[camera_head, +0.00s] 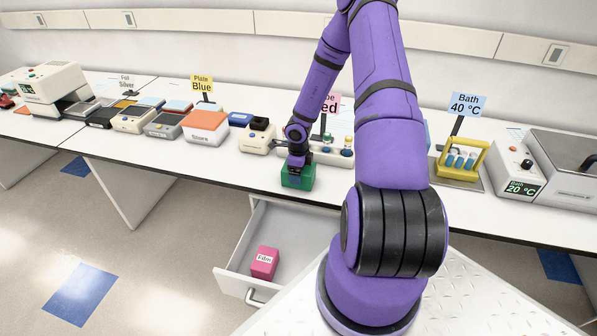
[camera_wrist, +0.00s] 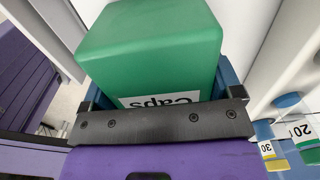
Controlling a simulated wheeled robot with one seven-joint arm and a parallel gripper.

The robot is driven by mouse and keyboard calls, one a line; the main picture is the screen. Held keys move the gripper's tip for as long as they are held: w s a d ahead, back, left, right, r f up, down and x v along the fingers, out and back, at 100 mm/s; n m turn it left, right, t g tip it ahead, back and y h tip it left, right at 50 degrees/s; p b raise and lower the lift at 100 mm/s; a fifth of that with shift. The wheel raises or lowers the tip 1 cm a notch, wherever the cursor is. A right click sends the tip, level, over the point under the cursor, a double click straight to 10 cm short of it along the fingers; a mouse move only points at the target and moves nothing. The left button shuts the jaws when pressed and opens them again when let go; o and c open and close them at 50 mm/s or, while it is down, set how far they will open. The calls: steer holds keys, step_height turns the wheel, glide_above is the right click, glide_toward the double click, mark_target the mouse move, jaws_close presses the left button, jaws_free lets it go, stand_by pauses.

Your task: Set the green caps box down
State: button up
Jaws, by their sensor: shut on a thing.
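The green caps box (camera_head: 297,179) is at the front edge of the white bench (camera_head: 228,165), under my gripper (camera_head: 298,165). In the wrist view the green box (camera_wrist: 150,45) fills the upper middle, with its "Caps" label partly covered by the gripper. My gripper (camera_wrist: 160,100) is shut on the box, one finger at each side. I cannot tell whether the underside of the box touches the bench top.
An open drawer (camera_head: 240,262) below the bench holds a pink box (camera_head: 264,263) labelled "Film". A cream device (camera_head: 257,137) and a rack with bottles (camera_head: 333,152) stand close behind the green box. An orange "Store" box (camera_head: 206,127) stands farther left.

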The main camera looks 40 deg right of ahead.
steer(key=o, duration=0.8)
steer(key=shift+f, duration=0.1)
